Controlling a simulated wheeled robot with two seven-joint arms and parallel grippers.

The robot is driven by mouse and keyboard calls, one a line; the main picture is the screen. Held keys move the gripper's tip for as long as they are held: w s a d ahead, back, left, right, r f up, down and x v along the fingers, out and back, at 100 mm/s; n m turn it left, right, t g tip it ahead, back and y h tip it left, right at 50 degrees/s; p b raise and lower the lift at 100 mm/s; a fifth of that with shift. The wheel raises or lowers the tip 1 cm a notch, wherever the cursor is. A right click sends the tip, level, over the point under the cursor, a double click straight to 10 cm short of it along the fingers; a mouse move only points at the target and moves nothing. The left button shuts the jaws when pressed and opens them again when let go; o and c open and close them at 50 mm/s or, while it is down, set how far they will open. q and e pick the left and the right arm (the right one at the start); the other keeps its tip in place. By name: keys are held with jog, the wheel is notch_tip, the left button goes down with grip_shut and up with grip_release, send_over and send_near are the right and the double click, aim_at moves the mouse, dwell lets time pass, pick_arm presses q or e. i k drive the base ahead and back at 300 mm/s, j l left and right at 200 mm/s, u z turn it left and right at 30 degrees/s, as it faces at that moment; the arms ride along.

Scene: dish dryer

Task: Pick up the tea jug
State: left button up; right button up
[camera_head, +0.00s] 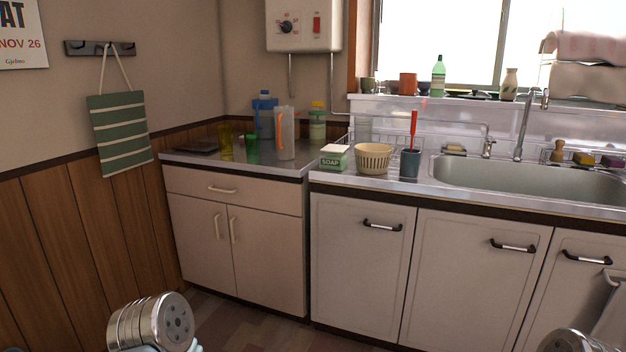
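The tea jug appears to be the tall, pale translucent container (287,135) with an orange strip along its left side. A rounded metal part of my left arm shows at the bottom left, and a smaller metal part of my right arm at the bottom right edge. Both are low and far from the jug. No fingers of either gripper show.
Close by stand a green cup (252,149), a yellowish glass (225,143), a blue container (264,117) and a yellow-lidded jar (317,122). Right of it are a soap box (334,158), a cream basket (373,158) and the sink (530,180). The floor before the cabinets looks clear.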

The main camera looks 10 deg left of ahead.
aim_at(284, 115)
jog(key=i+j+u, duration=0.2)
jog(key=i+u, duration=0.15)
jog(key=i, duration=0.25)
jog(key=i+u, duration=0.35)
jog(key=i, duration=0.3)
jog(key=i+j+z, duration=0.55)
jog(key=j, duration=0.25)
jog(key=i+j+z, duration=0.25)
jog(key=j, duration=0.25)
jog(key=i, duration=0.1)
